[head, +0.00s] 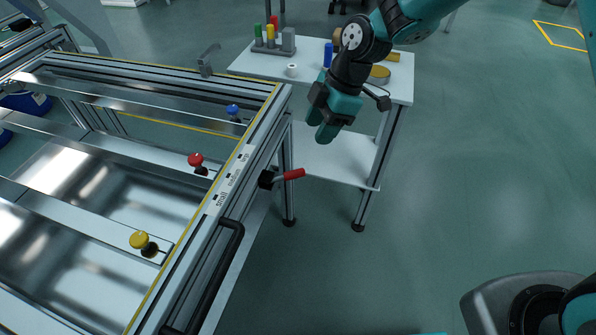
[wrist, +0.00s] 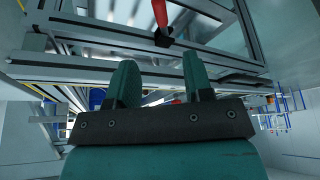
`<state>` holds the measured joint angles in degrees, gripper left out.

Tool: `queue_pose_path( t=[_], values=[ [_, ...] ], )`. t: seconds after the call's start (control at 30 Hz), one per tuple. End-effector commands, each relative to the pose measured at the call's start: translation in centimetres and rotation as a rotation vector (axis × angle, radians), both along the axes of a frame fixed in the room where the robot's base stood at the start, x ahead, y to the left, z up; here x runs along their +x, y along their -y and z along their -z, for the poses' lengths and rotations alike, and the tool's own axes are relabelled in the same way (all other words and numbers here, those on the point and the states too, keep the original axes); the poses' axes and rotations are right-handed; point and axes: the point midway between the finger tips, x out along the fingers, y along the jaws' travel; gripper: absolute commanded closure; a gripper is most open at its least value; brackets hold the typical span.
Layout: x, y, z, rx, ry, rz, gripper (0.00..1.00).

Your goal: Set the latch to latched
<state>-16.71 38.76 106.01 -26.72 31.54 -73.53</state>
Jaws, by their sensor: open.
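The latch (head: 290,175) is a red handle on a black pivot, mounted on the outer side of the panel frame's right rail. Its handle sticks outward to the right, away from the rail. In the wrist view the red handle (wrist: 160,12) and its black base show at the top centre, beyond the fingers. My gripper (head: 327,125) hangs above and to the right of the latch in the head view, apart from it. Its two teal fingers also show in the wrist view (wrist: 160,85), spread with nothing between them that they touch.
The panel frame (head: 262,120) carries blue (head: 233,109), red (head: 196,160) and yellow (head: 139,240) knobs. A black handle (head: 222,270) is on the same rail, nearer. A white table (head: 250,66) with colored cylinders stands behind my gripper.

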Motion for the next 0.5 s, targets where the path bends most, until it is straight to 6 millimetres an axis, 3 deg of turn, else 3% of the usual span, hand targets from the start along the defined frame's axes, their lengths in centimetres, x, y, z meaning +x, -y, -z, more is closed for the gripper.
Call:
queue_pose_path(
  t=[0.03,0.2,0.5],
  values=[
    [-0.3,-0.5,1.5,-0.002,-0.005,-0.002,0.53],
    [-0.7,-1.9,5.2,-0.002,-0.005,-0.001,0.53],
    [-1.2,-4.0,10.3,-0.002,-0.002,-0.001,0.53]
  ],
)
